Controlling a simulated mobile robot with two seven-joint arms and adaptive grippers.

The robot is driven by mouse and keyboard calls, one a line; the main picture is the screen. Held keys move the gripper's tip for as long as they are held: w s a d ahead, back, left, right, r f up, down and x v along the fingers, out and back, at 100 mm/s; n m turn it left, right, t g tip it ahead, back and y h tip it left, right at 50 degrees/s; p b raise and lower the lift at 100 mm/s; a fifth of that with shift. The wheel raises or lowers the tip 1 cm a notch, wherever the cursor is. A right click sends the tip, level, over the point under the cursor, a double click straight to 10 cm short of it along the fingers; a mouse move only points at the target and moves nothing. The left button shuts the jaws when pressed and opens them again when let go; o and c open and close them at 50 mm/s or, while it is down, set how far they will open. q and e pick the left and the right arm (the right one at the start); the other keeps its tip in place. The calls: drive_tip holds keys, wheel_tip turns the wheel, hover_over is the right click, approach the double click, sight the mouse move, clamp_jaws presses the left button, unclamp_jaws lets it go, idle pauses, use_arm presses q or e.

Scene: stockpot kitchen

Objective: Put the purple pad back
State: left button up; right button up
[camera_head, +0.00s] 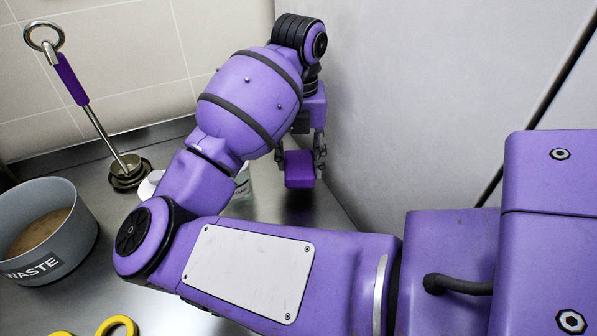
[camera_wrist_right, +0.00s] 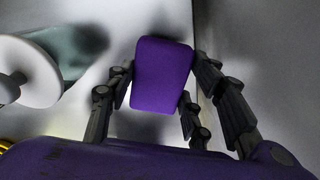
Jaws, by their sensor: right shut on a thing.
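The purple pad (camera_head: 300,169) is a small rounded block near the back right corner of the metal counter. My right gripper (camera_head: 300,160) is shut on it, with fingers on both sides. In the right wrist view the pad (camera_wrist_right: 162,75) sits between the dark fingers of my right gripper (camera_wrist_right: 155,95), above a grey surface. I cannot tell whether the pad touches the counter. My left gripper is not in view.
A grey pot marked WASTE (camera_head: 40,235) stands at left. A purple-handled tool (camera_head: 75,85) stands in a dark holder (camera_head: 130,172) behind. A partly hidden glass jar (camera_head: 243,180) and white object (camera_head: 150,186) are left of the pad. A grey wall (camera_head: 400,90) closes the right.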

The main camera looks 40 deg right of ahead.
sight(299, 172)
wheel_tip(299, 172, down, 4)
drive_tip(key=shift+r, duration=0.1)
use_arm(q)
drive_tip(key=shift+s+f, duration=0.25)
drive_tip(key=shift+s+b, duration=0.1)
drive_tip(key=shift+b, duration=0.2)
use_arm(e)
drive_tip(key=shift+f, duration=0.2)
drive_tip(key=o, duration=1.1)
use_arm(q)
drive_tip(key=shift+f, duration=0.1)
use_arm(e)
drive_tip(key=shift+r, duration=0.1)
